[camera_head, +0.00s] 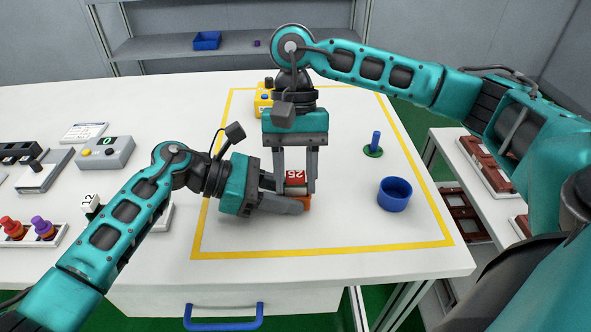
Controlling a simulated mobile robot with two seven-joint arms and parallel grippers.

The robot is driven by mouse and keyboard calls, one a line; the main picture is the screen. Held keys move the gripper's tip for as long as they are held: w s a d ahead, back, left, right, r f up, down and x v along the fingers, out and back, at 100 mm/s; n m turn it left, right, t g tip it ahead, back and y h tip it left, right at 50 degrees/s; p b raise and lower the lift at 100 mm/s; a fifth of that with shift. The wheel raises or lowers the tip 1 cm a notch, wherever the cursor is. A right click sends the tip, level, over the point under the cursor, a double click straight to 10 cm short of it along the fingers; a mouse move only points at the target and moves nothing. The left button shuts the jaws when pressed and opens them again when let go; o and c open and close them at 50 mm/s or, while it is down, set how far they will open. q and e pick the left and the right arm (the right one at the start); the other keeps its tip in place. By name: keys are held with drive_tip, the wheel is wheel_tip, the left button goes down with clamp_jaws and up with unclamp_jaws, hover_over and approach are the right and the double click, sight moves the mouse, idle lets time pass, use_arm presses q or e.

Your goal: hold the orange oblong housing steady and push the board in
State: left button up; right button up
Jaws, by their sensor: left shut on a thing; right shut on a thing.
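The orange oblong housing (307,204) sits on the white table inside the yellow outline, mostly hidden by my grippers. My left gripper (300,196) comes in low from the left and is shut on the housing, one finger in front of it. My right gripper (297,188) points straight down from above and is shut on the board (295,176), which is red with a white number that looks like 25. The board is upright, at the housing's top. How deep it sits in the housing is hidden by the fingers.
A blue cup (395,194) and a blue peg on a green base (374,146) stand to the right. A yellow box (264,99) is behind my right gripper. A grey box with a display (106,152) and a rack of coloured knobs (32,232) are at left. The front right is clear.

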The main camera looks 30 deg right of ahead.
drive_tip(key=o, duration=0.9)
drive_tip(key=shift+f, duration=0.1)
use_arm(q)
drive_tip(key=shift+s+d, duration=0.1)
drive_tip(key=shift+s, duration=0.05)
use_arm(e)
drive_tip(key=shift+o, duration=1)
drive_tip(key=shift+a, duration=0.1)
drive_tip(key=v, duration=1.2)
use_arm(q)
drive_tip(key=o, duration=1)
